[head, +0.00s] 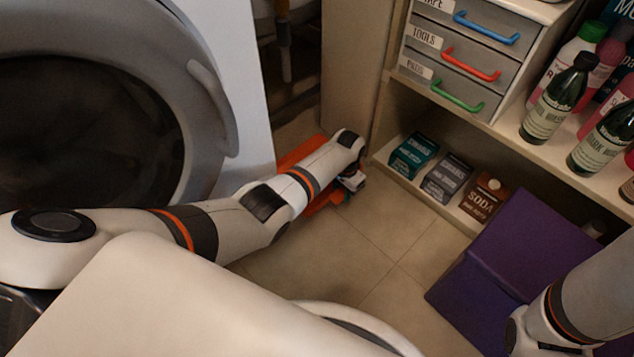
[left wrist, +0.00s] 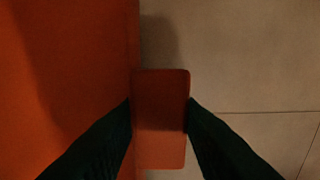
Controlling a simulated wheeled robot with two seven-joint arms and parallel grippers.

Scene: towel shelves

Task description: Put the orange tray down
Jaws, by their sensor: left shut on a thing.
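The orange tray (head: 304,152) is low over the floor between the washing machine and the shelf unit, largely hidden behind my left arm in the head view. My left gripper (head: 350,182) is at its right side. In the left wrist view the tray (left wrist: 65,80) fills the left side, and its flat orange handle tab sits between the two dark fingers of my left gripper (left wrist: 160,115), which is shut on it. A shadow lies on the floor beside the tray. I cannot tell whether the tray touches the floor. My right gripper is out of view.
The washing machine (head: 215,100) stands at the left. Shelves at the right hold a drawer unit (head: 470,60), several bottles (head: 560,100) and small boxes (head: 447,178). A purple object (head: 530,255) stands in front, near my right arm. The tiled floor (head: 385,245) between is clear.

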